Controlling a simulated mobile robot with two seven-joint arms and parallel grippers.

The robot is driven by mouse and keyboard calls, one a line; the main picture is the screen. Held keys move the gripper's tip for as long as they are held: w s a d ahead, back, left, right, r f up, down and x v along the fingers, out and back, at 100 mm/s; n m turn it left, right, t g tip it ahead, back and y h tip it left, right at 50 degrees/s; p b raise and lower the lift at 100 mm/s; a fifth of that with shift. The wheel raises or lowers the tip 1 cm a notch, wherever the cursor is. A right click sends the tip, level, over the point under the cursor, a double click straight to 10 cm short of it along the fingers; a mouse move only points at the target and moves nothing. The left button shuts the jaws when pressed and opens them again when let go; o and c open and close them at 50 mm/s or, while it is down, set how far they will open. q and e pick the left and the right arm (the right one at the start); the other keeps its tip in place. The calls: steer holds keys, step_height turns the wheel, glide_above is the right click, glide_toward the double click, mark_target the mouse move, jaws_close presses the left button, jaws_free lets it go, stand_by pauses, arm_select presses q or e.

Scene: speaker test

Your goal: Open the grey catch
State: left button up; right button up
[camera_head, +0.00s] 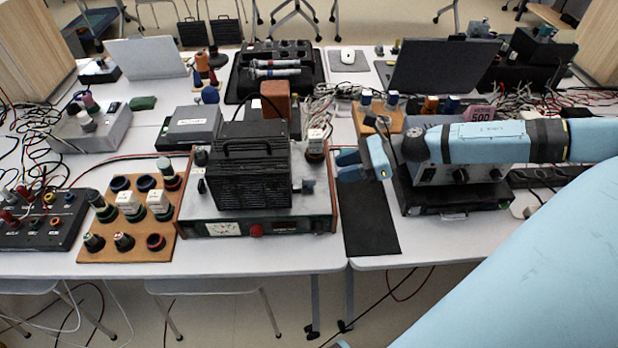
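A black ribbed case (248,180) with a handle on top stands on a wood-sided instrument (200,222) in the middle of the table. A small greyish part (308,186) shows at the right side of the case. It may be the grey catch, but it is too small to be sure. My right gripper (343,166), with light blue fingers, is to the right of the case and instrument, pointing left. Its fingers look apart with nothing between them, and it appears clear of the greyish part. My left gripper is not in view.
Grey instruments (458,170) stand under and behind my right arm. A dark mat (370,222) lies below the gripper. A wooden board with knobs (98,247) and a black cable box (38,225) are at left. Loose cables and a laptop (440,66) lie behind.

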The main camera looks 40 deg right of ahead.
mark_target(311, 178)
steer(key=p+x, duration=0.1)
steer(key=x, duration=0.8)
steer(key=shift+a, duration=0.15)
jaws_close()
